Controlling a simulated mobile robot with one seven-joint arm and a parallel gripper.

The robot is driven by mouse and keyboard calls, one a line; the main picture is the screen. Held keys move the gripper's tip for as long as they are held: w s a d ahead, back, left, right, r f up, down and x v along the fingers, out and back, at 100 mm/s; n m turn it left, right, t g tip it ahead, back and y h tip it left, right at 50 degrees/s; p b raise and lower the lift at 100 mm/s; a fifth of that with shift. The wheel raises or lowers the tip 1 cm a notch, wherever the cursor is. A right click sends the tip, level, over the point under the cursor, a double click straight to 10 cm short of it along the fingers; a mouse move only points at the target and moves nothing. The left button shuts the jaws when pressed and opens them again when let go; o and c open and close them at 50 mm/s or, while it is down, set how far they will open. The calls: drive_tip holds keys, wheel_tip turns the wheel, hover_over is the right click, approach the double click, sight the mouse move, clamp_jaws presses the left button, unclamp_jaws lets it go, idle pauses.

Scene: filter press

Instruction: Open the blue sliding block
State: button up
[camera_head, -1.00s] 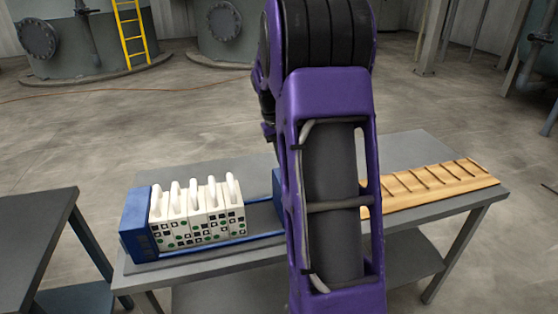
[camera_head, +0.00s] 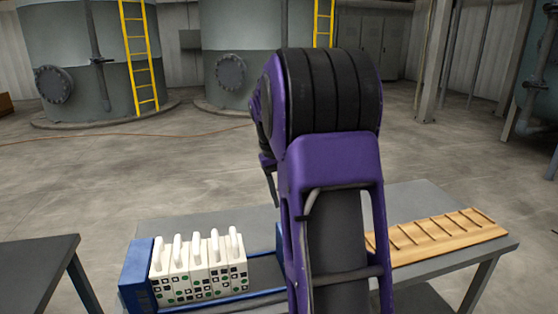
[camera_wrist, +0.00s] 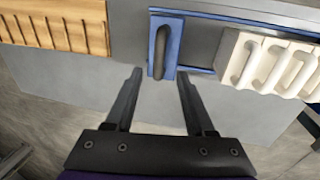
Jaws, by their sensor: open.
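The blue sliding block (camera_wrist: 173,40) with a dark upright handle (camera_wrist: 159,52) shows in the wrist view, just beyond my fingertips. My gripper (camera_wrist: 160,75) is open and empty, its two dark fingers apart on either side of the handle's line and short of it. In the head view most of the block is hidden behind my arm; a blue edge (camera_head: 279,238) shows. White plates with loop handles (camera_head: 200,268) stand in a row on the blue rails, against a blue end block (camera_head: 138,275) at left. A gap of bare rail lies between the plates and the sliding block.
A wooden slotted rack (camera_head: 440,237) lies on the right of the grey table (camera_head: 420,200); it also shows at left in the wrist view (camera_wrist: 60,25). Another dark table (camera_head: 30,275) stands at left. Tanks with yellow ladders stand far behind.

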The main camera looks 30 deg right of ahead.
wheel_tip(320, 180, up, 11)
drive_tip(key=a+p, duration=0.1)
drive_tip(key=a, duration=0.1)
drive_tip(key=shift+w+f, duration=0.15)
drive_tip(key=shift+w, duration=0.15)
